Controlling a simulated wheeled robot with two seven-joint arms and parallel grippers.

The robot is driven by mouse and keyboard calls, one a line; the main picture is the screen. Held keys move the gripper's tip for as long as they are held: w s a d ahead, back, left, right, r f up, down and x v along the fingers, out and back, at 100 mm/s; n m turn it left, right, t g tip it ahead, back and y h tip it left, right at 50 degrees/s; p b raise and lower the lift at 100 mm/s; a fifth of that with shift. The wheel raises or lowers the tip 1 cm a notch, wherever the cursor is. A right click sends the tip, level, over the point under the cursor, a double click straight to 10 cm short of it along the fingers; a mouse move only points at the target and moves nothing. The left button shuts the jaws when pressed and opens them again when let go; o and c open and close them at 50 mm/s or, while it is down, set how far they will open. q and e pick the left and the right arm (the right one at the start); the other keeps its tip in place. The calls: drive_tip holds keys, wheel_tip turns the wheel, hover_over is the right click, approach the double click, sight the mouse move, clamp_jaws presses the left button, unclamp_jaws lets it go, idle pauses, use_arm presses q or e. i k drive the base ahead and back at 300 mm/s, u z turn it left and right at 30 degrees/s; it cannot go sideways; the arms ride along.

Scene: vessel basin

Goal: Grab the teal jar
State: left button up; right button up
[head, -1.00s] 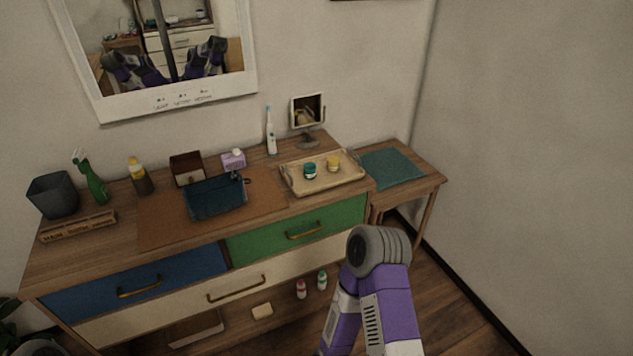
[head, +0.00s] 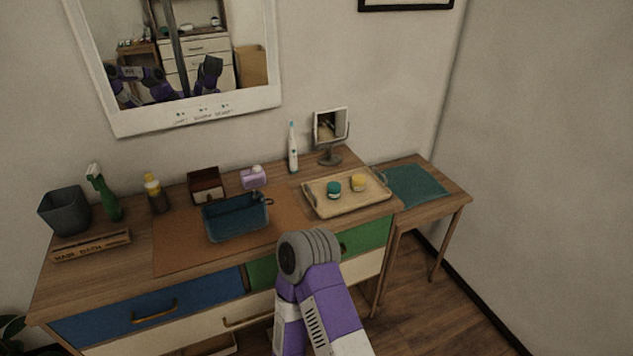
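Neither of my grippers is in view.
A dark teal basin (head: 237,222) sits on a brown mat (head: 180,249) left of the tray. A toothbrush (head: 293,150) and a small mirror (head: 330,127) stand behind the tray. A side table with a teal cloth (head: 415,186) adjoins on the right.

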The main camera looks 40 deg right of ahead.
sight(334, 187)
drive_tip(key=i, duration=0.45)
drive_tip(key=z, duration=0.8)
